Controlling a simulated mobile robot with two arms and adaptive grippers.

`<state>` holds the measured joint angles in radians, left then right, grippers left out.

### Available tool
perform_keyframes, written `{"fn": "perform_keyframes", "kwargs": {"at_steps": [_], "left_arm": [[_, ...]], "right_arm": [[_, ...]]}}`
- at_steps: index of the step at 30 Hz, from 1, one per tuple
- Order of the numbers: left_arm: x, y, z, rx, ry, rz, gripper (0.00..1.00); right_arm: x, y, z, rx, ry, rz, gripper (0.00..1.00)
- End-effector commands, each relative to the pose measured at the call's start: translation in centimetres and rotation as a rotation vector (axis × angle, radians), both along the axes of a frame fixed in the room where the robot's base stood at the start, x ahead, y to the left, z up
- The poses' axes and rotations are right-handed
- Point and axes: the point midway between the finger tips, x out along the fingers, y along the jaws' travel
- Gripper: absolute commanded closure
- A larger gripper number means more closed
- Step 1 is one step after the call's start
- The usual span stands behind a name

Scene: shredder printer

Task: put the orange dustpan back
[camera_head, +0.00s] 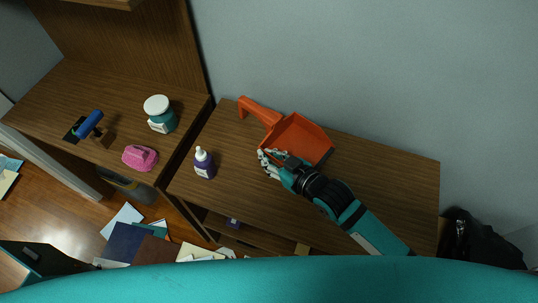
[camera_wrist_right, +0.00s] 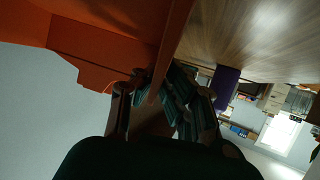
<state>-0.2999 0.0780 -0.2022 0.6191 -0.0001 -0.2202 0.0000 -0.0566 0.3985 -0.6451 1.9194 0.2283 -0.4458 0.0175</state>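The orange dustpan (camera_head: 302,138) is on the wooden table top near the wall, its handle (camera_head: 259,108) pointing to the upper left. My right gripper (camera_head: 272,163) is at the dustpan's near left edge. In the right wrist view the dustpan (camera_wrist_right: 110,35) fills the upper left, and its thin wall runs between the fingers of my right gripper (camera_wrist_right: 160,85). The fingers close in on both sides of that wall and look shut on it. Whether the dustpan is lifted at all is hard to tell. My left gripper is not in view.
A purple bottle (camera_head: 204,164) stands left of the dustpan. A teal jar with a white lid (camera_head: 160,114), a pink object (camera_head: 140,158) and a blue-handled tool (camera_head: 89,124) are on the left surface. The table's right part (camera_head: 400,180) is clear. Papers (camera_head: 125,235) litter the floor.

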Motion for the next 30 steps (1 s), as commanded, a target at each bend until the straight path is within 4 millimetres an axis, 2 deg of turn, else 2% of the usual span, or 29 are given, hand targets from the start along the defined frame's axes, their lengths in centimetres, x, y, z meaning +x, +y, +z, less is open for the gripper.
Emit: {"fn": "perform_keyframes", "kwargs": {"at_steps": [15,22,30], "left_arm": [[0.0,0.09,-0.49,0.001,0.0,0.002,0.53],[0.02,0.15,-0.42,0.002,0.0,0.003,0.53],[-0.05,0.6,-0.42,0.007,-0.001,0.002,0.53]], "right_arm": [[0.04,0.05,-0.8,0.001,-0.003,0.0,1.0],[0.02,0.04,-0.76,0.001,-0.002,0.0,0.67],[-0.09,-0.05,-0.89,-0.001,0.002,0.0,0.67]]}}
